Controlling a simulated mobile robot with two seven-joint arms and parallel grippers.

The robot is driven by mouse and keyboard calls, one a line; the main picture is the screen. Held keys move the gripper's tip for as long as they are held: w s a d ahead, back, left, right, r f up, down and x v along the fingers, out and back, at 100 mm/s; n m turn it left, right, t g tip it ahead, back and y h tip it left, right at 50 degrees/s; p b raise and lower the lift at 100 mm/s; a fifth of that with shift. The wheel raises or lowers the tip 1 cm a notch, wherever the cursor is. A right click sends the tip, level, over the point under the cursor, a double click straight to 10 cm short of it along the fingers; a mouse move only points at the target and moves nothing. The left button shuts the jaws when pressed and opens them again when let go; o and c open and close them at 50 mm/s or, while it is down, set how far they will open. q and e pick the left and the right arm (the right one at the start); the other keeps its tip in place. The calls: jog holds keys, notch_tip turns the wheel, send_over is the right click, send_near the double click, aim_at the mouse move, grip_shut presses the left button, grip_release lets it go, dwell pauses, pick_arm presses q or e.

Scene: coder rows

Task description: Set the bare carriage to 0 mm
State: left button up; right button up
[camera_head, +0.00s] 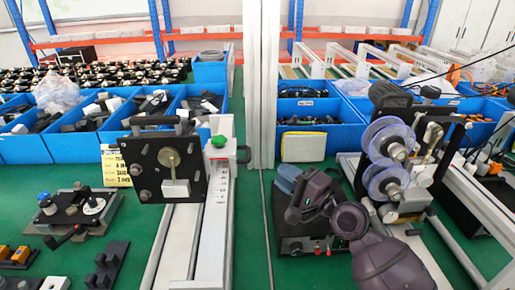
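The bare carriage (165,168) is an upright black plate with a brass disc and a small white block on its face. It stands on a pale rail (178,245) left of centre. A white scale strip (218,195) with black marks runs beside it; its figures are too small to read. A second carriage (390,160) with clear blue discs stands on the right rail. My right gripper (303,202) is right of the centre post, apart from the bare carriage; its fingers are unclear. My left gripper is out of view.
A white post (262,85) stands between the two rails. Blue bins (330,138) of parts line the back. A black box with red buttons (305,247) is under my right arm. A clamp fixture (75,212) and black blocks lie left on the green table (125,220).

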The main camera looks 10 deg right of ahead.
jog(key=x, duration=1)
jog(key=shift+w+a+r, duration=0.1)
jog(key=shift+a, duration=0.35)
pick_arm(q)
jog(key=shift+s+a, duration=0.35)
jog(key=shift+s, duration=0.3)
pick_arm(e)
jog(key=c, duration=0.4)
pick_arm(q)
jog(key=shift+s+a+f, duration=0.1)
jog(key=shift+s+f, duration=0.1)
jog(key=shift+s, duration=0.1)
pick_arm(e)
grip_shut()
